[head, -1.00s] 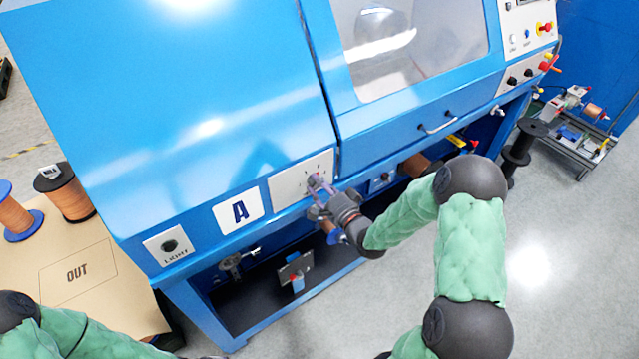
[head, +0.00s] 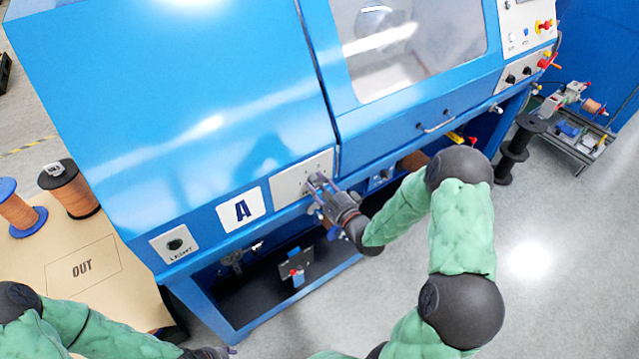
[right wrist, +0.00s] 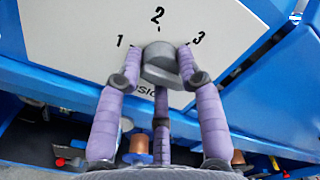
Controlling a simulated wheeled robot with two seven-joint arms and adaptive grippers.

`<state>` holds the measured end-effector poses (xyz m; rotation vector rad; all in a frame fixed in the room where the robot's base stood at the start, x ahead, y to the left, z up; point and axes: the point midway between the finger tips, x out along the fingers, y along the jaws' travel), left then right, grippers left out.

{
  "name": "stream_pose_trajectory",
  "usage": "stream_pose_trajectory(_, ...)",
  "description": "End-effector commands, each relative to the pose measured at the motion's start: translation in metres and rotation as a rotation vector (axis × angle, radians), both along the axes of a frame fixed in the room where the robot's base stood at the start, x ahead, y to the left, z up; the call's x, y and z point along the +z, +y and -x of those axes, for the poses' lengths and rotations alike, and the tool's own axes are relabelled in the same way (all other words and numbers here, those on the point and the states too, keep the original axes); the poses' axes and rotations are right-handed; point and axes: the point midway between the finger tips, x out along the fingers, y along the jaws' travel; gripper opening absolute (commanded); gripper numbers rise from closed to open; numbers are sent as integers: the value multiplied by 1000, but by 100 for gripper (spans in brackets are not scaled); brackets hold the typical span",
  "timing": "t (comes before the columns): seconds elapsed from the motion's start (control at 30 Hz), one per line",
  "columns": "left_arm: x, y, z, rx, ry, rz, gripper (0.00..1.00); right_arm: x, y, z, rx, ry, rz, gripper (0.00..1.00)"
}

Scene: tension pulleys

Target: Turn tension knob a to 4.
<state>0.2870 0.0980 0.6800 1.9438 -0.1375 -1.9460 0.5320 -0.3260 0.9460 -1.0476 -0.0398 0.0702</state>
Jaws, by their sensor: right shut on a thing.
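Tension knob a is a grey round knob (right wrist: 160,64) on a pale dial plate (right wrist: 90,30) in the right wrist view. The numbers 1, 2 and 3 show around it; I see no 4, and which number it points to is unclear.
Below the blue machine is an open bay (head: 270,300) with small fittings. Copper spools (head: 75,188) stand on the OUT table (head: 130,295) at left. A black spool stand (head: 513,155) is at right.

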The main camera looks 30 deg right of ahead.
Motion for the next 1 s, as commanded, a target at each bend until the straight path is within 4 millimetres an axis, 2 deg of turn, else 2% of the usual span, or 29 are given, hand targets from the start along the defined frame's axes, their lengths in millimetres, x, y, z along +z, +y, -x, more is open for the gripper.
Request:
stream_pose_trajectory(0.03, 1, 0, 0, 0, 0, 0, 41, -4, 6, 2, 11, 12, -12, 5)
stream_pose_trajectory(0.5, 1, 0, 0, 0, 0, 0, 41, -4, 5, 2, 11, 11, -23, 5)
stream_pose_trajectory(0.53, 1, 0, 0, 0, 0, 0, 41, -4, 5, 2, 12, 10, -23, 43)
stream_pose_trajectory(0.6, 1, 0, 0, 0, 0, 0, 41, -3, 5, 2, 10, 10, -22, 61)
stream_pose_trajectory(1.0, 1, 0, 0, 0, 0, 0, 41, -1, 1, 4, 2, 3, -18, 61)
